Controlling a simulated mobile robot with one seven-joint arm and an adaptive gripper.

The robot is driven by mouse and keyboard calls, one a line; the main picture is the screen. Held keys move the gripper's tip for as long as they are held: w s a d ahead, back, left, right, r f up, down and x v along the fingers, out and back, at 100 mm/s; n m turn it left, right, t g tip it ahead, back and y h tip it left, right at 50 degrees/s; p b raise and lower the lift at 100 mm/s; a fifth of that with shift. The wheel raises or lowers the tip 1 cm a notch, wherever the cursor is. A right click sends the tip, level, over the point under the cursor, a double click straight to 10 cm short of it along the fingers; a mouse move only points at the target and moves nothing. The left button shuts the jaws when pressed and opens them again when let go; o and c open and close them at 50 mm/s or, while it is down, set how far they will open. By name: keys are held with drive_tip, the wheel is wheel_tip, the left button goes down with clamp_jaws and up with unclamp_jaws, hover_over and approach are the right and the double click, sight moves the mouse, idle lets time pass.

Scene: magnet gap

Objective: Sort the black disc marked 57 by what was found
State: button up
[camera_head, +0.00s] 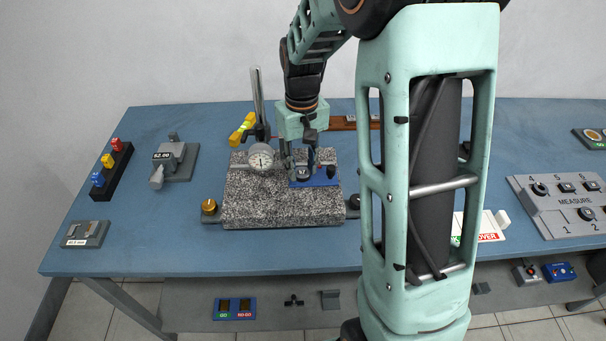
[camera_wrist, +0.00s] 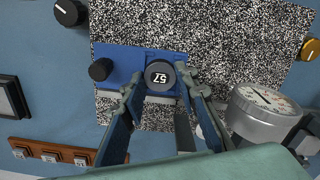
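The black disc marked 57 (camera_wrist: 160,77) sits in a blue fixture (camera_wrist: 118,62) on a speckled granite plate (camera_wrist: 200,30). In the head view, the disc (camera_head: 303,174) shows small and dark on the blue fixture (camera_head: 325,180), partly behind my fingers. My gripper (camera_wrist: 159,80) has one finger on each side of the disc, with the fingertips close to its rim. A narrow gap seems to show on the left; contact on the right is unclear. In the head view, my gripper (camera_head: 303,165) points down over the fixture.
A dial gauge (camera_head: 260,158) on a post stands just left of my gripper. A white card reading OVER (camera_head: 490,230) is partly behind my arm. GO/NO-GO trays (camera_head: 235,308) lie on the lower shelf.

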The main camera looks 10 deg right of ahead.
drive_tip(key=shift+c, duration=1)
drive_tip(key=shift+r+p, duration=1.95)
drive_tip(key=shift+r, duration=0.65)
drive_tip(key=shift+f, duration=0.1)
